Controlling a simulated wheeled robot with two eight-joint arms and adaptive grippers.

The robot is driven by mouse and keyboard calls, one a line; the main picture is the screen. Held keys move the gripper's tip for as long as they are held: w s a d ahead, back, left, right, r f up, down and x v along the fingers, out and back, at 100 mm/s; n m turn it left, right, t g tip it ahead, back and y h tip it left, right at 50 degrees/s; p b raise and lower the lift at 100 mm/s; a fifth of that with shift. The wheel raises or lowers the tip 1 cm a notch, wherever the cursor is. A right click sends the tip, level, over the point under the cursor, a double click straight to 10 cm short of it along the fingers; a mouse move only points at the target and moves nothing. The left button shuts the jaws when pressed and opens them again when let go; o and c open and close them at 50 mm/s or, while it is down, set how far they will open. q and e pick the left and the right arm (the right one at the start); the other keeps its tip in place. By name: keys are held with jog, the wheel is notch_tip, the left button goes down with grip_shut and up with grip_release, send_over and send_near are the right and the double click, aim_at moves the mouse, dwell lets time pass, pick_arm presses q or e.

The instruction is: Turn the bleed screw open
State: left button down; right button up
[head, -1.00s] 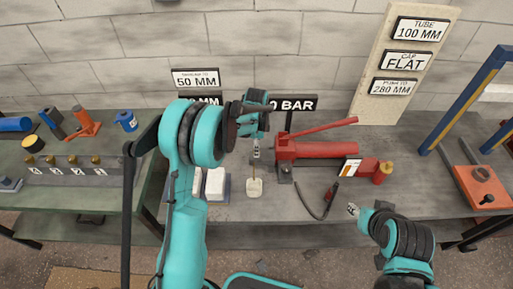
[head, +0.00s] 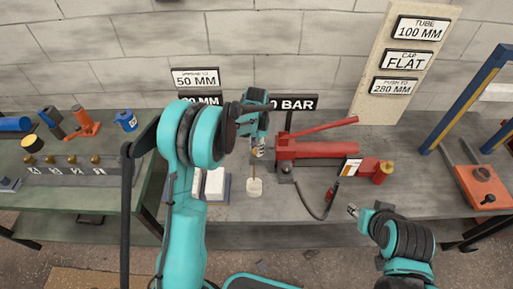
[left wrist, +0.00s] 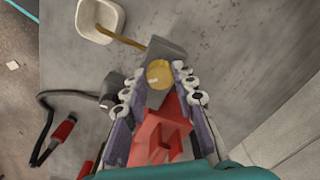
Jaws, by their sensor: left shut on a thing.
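The bleed screw (left wrist: 159,74) is a round brass-coloured knob at the end of the red pump body (left wrist: 152,135) in the left wrist view. My left gripper (left wrist: 158,76) has its two fingers on either side of the screw and is shut on it. In the head view my left gripper (head: 257,150) is at the left end of the red hand pump (head: 318,149), and the fingers partly hide the screw. My right gripper (head: 352,210) is low at the right, apart from the pump; its fingers are too small to read.
A small white cup (head: 254,187) with a thin brown tube stands in front of the pump. A black hose (head: 312,212) loops on the bench to its right. A blue and orange press (head: 482,187) stands at far right. Sign plates stand behind.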

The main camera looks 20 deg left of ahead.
pick_arm(q)
jog(key=n, duration=0.4)
jog(key=shift+n, duration=1.9)
jog(key=c, duration=1.2)
grip_release()
notch_tip(320, 180, up, 12)
